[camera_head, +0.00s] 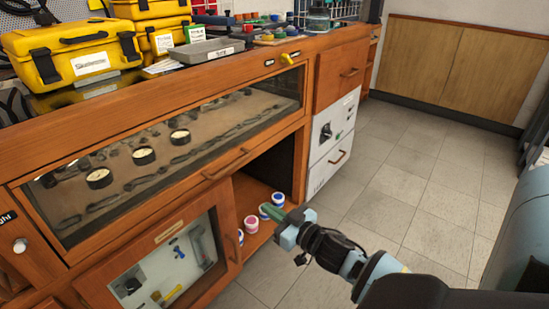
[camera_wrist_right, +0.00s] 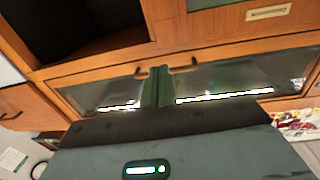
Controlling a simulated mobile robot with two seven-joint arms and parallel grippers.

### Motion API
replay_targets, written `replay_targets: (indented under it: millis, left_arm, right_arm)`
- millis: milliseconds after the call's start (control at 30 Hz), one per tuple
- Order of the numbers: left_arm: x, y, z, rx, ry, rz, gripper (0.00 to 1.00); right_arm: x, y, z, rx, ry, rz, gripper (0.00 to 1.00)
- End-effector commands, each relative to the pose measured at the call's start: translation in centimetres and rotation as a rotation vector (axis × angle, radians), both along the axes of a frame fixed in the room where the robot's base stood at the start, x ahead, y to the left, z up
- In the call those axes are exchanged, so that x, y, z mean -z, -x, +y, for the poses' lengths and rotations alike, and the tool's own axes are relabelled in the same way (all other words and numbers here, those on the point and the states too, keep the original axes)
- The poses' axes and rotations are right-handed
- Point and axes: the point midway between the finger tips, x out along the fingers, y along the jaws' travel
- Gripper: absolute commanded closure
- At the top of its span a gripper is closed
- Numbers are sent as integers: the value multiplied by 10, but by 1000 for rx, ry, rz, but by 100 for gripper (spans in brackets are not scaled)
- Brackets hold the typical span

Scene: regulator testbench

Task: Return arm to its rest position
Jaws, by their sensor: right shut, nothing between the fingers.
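My right arm (camera_head: 345,262) reaches in from the lower right in the head view, stretched toward the wooden testbench (camera_head: 150,90). My right gripper (camera_head: 268,210) has green fingers, which are shut and empty. They appear in front of the open lower compartment of the bench; I cannot tell how far from it they are. In the right wrist view the shut fingers (camera_wrist_right: 157,85) show side by side in front of the bench's glazed lower fronts. My left gripper is not in view.
Several small coloured rolls (camera_head: 251,224) stand in the open compartment, close behind my right gripper in the picture. A glass-fronted cabinet door (camera_head: 165,272) is left of it, and a white drawer unit (camera_head: 333,140) right. Clear tiled floor (camera_head: 420,190) lies to the right.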

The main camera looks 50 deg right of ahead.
Motion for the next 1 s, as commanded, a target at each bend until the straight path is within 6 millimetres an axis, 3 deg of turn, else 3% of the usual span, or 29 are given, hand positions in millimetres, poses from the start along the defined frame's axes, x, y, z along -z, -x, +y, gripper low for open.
replay_targets:
  millis: [500, 633, 767, 1000]
  left_arm:
    - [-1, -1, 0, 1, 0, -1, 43]
    - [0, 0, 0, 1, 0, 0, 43]
    - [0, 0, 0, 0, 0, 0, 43]
    - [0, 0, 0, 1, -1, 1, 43]
  right_arm:
    - [1, 4, 0, 0, 1, 1, 100]
    - [15, 16, 5, 2, 2, 35, 100]
    - [57, 53, 22, 5, 10, 140, 100]
    - [147, 171, 71, -7, 39, 436, 100]
